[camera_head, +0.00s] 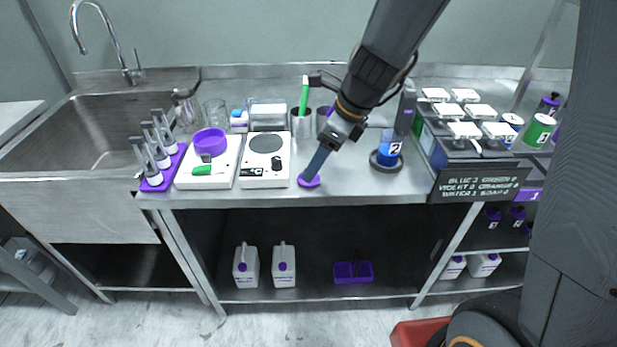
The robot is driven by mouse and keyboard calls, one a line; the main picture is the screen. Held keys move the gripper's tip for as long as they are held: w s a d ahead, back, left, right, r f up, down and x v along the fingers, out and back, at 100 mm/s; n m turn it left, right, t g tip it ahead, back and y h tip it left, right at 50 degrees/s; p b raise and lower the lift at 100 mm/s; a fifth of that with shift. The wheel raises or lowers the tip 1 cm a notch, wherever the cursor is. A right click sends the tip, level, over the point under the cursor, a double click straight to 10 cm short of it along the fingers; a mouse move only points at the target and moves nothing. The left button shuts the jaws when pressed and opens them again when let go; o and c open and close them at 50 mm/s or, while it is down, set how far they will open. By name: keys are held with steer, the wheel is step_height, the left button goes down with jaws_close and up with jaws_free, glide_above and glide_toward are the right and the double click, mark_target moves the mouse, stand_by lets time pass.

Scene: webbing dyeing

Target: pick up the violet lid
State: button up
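The violet lid (309,182) shows as a small violet disc on the steel bench top, close to the front edge. My arm reaches down from the upper right, and my gripper (312,172) ends right over the lid. The fingers hide part of the lid. I cannot tell whether they touch or hold it, or whether they are open or shut.
Left of the lid are a hotplate (264,172) and a white scale (190,181) with a violet bowl (210,143). A blue-labelled jar (389,150) stands to the right. Behind stand cups holding a green marker (304,95). The sink (100,130) is far left.

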steer(key=shift+x, duration=2.35)
steer(key=shift+d, duration=0.15)
steer(key=c, duration=1.1)
